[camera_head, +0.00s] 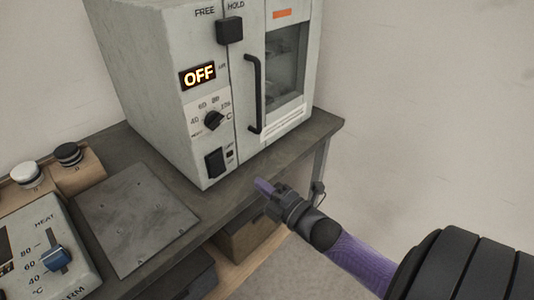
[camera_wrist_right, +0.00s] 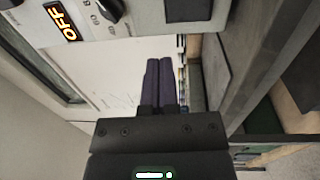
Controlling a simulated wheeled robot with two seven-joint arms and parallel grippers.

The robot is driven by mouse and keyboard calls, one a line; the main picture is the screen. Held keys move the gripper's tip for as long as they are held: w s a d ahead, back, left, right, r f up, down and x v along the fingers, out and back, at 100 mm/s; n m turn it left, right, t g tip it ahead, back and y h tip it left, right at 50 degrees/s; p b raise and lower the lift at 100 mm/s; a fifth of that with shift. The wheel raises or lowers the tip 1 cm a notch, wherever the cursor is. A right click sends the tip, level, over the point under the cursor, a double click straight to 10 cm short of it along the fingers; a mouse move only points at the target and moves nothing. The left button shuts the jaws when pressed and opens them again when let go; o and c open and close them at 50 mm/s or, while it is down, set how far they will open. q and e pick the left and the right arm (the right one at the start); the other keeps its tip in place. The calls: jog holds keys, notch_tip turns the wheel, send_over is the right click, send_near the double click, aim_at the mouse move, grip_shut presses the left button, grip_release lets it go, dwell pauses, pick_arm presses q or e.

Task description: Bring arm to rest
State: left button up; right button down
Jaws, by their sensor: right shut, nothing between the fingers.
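My right gripper (camera_head: 263,187) is in front of the table's front edge, below and to the right of the white oven-like machine (camera_head: 163,95). In the right wrist view its two dark purple fingers (camera_wrist_right: 160,80) are together with nothing between them. The gripper is apart from the machine. The machine has a lit OFF display (camera_head: 198,75), also visible in the wrist view (camera_wrist_right: 61,22), a black dial (camera_head: 213,121), a black switch (camera_head: 215,162) and a black door handle (camera_head: 254,95). Its glass door looks closed. My left gripper is not in view.
A shelf with a box (camera_head: 245,238) is below. Floor space is free at right.

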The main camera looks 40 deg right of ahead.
jog(key=shift+s, duration=0.4)
jog(key=s+a+f+m+g+h, duration=0.1)
jog(key=s+f+m+g, duration=0.5)
jog(key=f, duration=0.6)
jog(key=s+a+f+m+g+h, duration=0.2)
jog(key=s+f+m+g, duration=0.35)
jog(key=f, duration=0.75)
jog(key=s+a+f+m+g, duration=0.2)
jog(key=s+a+f+g, duration=0.1)
jog(key=s, duration=0.9)
jog(key=s+a+f+m+g+y, duration=0.1)
jog(key=s+a+f+m+g, duration=0.2)
jog(key=s+f, duration=0.4)
jog(key=s+a+g, duration=0.1)
jog(key=s+a, duration=0.1)
jog(key=s, duration=0.3)
jog(key=shift+s+a, duration=0.15)
jog(key=shift+s, duration=0.25)
